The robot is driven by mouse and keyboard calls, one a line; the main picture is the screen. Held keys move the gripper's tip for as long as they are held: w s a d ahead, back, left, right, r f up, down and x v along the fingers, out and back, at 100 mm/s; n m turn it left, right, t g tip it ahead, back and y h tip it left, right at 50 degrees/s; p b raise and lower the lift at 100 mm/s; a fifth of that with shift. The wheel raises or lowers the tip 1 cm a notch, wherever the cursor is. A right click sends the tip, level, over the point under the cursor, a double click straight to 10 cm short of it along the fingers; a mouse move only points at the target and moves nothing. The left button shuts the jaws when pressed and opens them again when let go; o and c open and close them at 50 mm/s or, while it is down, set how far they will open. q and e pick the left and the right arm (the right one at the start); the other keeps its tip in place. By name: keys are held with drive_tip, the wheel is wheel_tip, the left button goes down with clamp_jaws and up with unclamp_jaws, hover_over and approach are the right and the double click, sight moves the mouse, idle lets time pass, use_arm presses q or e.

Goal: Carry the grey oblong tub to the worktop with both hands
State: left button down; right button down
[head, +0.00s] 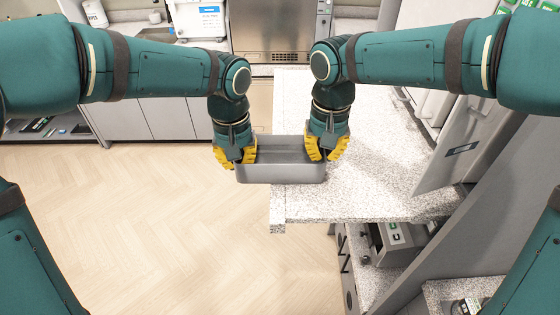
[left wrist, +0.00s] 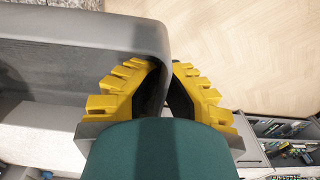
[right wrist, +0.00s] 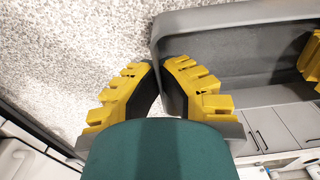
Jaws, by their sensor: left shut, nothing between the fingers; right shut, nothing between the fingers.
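The grey oblong tub (head: 282,174) is level and looks empty, in front of me between my two grippers. Its right part overlaps the speckled worktop (head: 375,190) and its left part overlaps the floor; I cannot tell if it touches the worktop. My left gripper (head: 235,160) is shut at the tub's left end, its yellow fingertips at the end wall. The tub also shows in the left wrist view (left wrist: 75,68). My right gripper (head: 328,156) is shut at the right end, its fingertips close together at the tub's rim in the right wrist view (right wrist: 240,48).
A grey panel (head: 465,150) stands at the worktop's right side. Below the worktop is a shelf with a grey box (head: 392,240). White cabinets (head: 160,118) and a steel appliance (head: 275,30) stand at the back. The wooden floor (head: 130,210) at left is clear.

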use_arm(q)
drive_tip(key=shift+r, duration=0.1)
use_arm(e)
drive_tip(key=shift+r, duration=0.1)
idle(0.4)
